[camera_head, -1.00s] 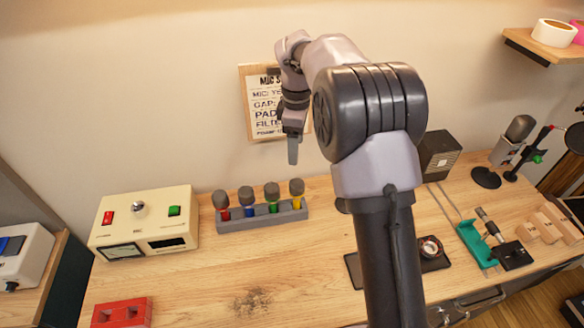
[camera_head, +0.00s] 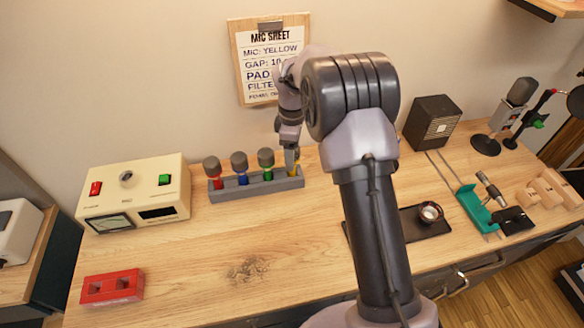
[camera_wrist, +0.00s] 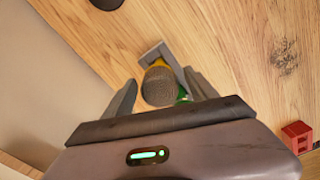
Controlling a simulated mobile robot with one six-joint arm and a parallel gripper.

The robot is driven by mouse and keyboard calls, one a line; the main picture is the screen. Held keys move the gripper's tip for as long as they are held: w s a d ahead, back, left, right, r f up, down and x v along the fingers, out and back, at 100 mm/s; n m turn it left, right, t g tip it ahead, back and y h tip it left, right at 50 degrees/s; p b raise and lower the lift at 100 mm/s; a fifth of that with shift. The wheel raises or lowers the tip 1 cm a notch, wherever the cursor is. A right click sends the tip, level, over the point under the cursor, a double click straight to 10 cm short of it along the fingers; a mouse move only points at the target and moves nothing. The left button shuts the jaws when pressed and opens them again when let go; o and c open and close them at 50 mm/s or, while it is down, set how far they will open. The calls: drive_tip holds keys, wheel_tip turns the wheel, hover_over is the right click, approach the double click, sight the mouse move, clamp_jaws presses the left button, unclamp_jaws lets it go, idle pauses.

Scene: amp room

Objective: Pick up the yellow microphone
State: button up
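The yellow microphone stands upright at the right end of a grey rack (camera_head: 225,194). In the head view only a little of its yellow body (camera_head: 295,172) shows behind my gripper (camera_head: 291,160). In the wrist view its round grey mesh head (camera_wrist: 160,88) lies between the two fingers of my gripper (camera_wrist: 160,77), with a gap visible on each side. The fingers are open. Red (camera_head: 214,172), blue (camera_head: 240,168) and green (camera_head: 266,164) microphones stand in the same rack to the left. Part of the green one shows beside the right finger in the wrist view.
A cream control box (camera_head: 130,185) stands left of the rack, and a red block (camera_head: 112,287) with holes lies in front. A mic sheet (camera_head: 270,62) hangs on the wall behind. A black speaker (camera_head: 433,122) stands to the right. The table's middle is clear.

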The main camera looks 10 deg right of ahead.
clamp_jaws()
wheel_tip(320, 180, up, 10)
drive_tip(key=p, duration=0.3)
drive_tip(key=shift+w, duration=0.1)
